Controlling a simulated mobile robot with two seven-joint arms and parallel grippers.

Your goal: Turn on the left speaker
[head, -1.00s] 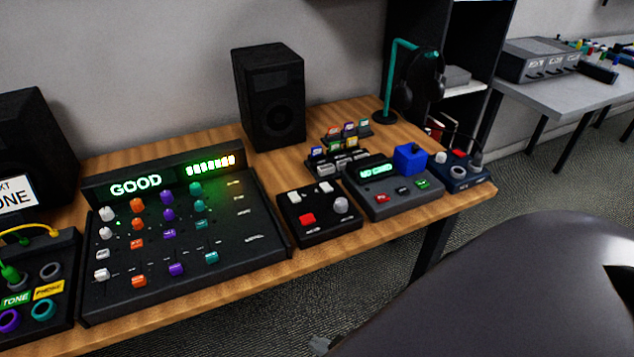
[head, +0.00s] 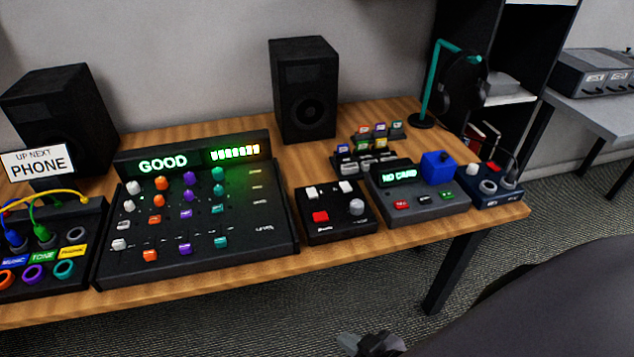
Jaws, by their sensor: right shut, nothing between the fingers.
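The left speaker (head: 62,115) is a black box at the back left of the wooden desk. A white sign reading PHONE (head: 38,162) covers part of its lower front. No lit lamp shows on it, and I cannot make out a switch. A second black speaker (head: 304,95) stands upright at the back middle. A small black box with two white switches, a red button and a grey knob (head: 335,218) sits in front of it. My right gripper (head: 352,343) is at the bottom edge, below and in front of the desk, shut and empty, partly cut off. My left gripper is out of view.
A mixer (head: 268,235) with a lit GOOD display fills the desk's middle left. A patch box with cables (head: 85,215) is at far left. A NO CARD device (head: 440,205), card racks and a teal headphone stand (head: 425,100) are at right. Bare wood lies between mixer and speakers.

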